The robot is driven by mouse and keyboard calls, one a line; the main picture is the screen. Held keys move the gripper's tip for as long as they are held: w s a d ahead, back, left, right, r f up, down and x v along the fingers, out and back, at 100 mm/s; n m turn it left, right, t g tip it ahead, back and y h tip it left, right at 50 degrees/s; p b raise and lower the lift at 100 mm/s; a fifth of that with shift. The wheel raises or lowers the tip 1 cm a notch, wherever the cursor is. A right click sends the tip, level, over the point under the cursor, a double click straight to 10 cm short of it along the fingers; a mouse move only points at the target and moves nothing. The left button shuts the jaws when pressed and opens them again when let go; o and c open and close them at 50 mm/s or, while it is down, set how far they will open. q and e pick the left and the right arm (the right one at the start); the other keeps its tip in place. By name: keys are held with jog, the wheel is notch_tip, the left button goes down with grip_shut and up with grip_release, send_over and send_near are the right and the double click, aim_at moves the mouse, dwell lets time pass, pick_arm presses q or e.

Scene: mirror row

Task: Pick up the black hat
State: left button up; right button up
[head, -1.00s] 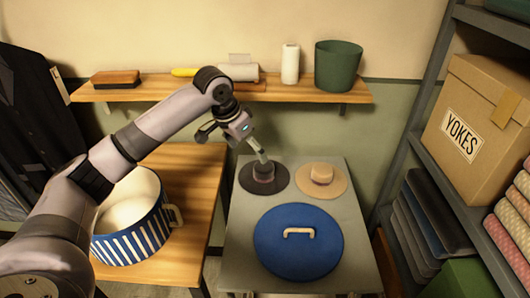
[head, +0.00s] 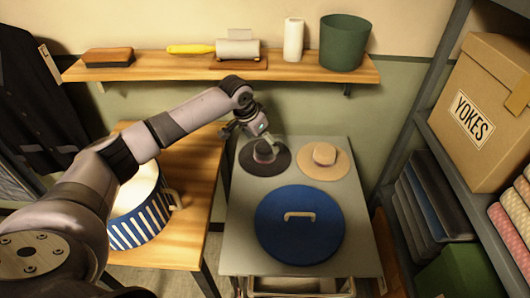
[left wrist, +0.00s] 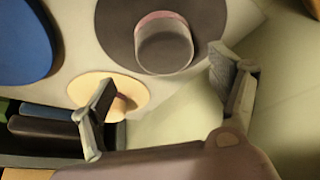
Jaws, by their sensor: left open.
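The black hat (head: 279,165) lies brim down on the grey table (head: 236,240), at its back left. It has a dark round brim and a reddish band around the crown. My left gripper (head: 262,144) is at the hat's back edge in the head view, partly overlapping the crown. In the left wrist view the hat (left wrist: 163,50) is in front of my open left gripper (left wrist: 168,95), with nothing between the fingers. I cannot tell whether a finger touches the brim. My right gripper is not in view.
A tan hat (head: 324,158) sits right beside the black one. A blue lid (head: 299,240) with a pale handle lies in front. A wall shelf (head: 200,70) hangs behind. A striped pot (head: 143,215) stands left, and a rack with a YOKES box (head: 485,110) stands right.

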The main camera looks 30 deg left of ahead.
aim_at(265, 147)
pick_arm(q)
jog(key=shift+a+p+x, duration=0.15)
jog(key=shift+p+x, duration=0.1)
jog(key=shift+x, duration=1.15)
jog(key=shift+a+p+x, duration=0.2)
jog(key=shift+x, duration=1.15)
jog(key=shift+a, duration=0.1)
jog(key=c, duration=1.2)
jog(key=shift+s+r, duration=0.1)
jog(key=shift+c, duration=0.2)
